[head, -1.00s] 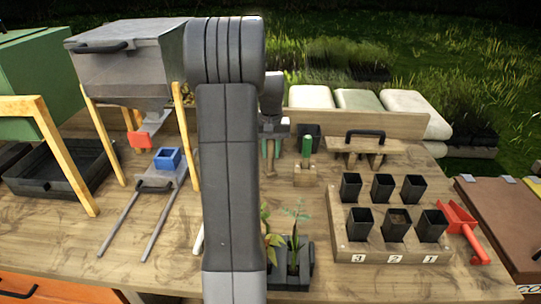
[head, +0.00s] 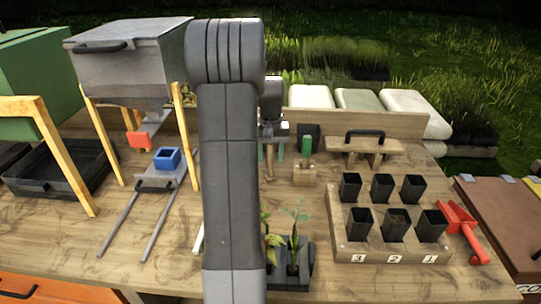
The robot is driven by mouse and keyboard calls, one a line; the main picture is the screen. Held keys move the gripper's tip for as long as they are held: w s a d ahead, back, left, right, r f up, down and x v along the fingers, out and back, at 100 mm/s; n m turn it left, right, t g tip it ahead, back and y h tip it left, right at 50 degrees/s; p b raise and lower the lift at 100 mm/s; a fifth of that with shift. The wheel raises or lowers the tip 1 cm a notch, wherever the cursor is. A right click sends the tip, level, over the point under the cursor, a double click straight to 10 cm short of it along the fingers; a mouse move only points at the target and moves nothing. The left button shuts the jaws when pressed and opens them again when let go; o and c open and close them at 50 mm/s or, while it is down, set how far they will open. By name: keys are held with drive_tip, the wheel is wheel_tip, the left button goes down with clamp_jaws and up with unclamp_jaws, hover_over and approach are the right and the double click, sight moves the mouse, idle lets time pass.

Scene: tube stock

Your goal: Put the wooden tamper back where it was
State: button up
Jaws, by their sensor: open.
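My gripper (head: 274,151) is open, with green fingers pointing down over the back middle of the table, partly hidden by my arm. An upright wooden stick, seemingly the wooden tamper (head: 270,163), shows between or just behind the fingers. Its lower end is near the table top; I cannot tell whether it touches or stands in something. To the right, a small wooden block (head: 304,175) holds a green-handled tool (head: 306,147) upright.
A wooden stand with a black handle (head: 365,134) and a dark pot (head: 309,131) are behind on the right. A wooden tray (head: 345,246) holds several black pots, with a red scoop (head: 461,224) beside it. Seedlings (head: 295,250) stand in front; a metal hopper (head: 130,60) is left.

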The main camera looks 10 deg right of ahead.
wheel_tip(320, 180, up, 12)
drive_tip(key=shift+f, duration=0.15)
drive_tip(key=shift+c, duration=0.3)
idle(1.4)
